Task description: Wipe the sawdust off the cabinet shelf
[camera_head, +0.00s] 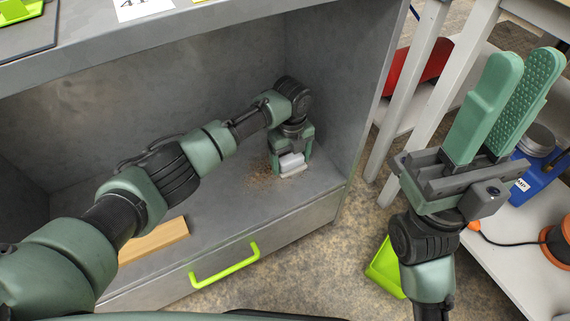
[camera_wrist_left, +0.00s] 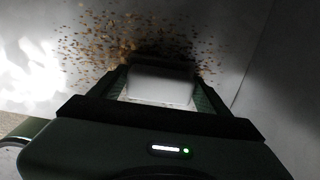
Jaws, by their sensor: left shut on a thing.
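My left gripper (camera_head: 291,160) is inside the grey cabinet, low over its shelf (camera_head: 225,215), and is shut on a white block (camera_head: 291,164). The block is at or close to the shelf surface; exact contact is hard to tell. In the left wrist view the white block (camera_wrist_left: 160,86) sits between the two fingers. Sawdust (camera_head: 261,170) lies as brown specks on the shelf left of the gripper. In the left wrist view the sawdust (camera_wrist_left: 125,38) spreads beyond and around the block. My right gripper (camera_head: 525,65) is outside the cabinet at the right, fingers up, apart and empty.
A wooden board (camera_head: 155,240) lies on the shelf at left, partly behind my left arm. The cabinet's right wall (camera_head: 335,85) stands close to the left gripper. A drawer with a green handle (camera_head: 224,266) is below. A white-legged table (camera_head: 408,95) stands at right.

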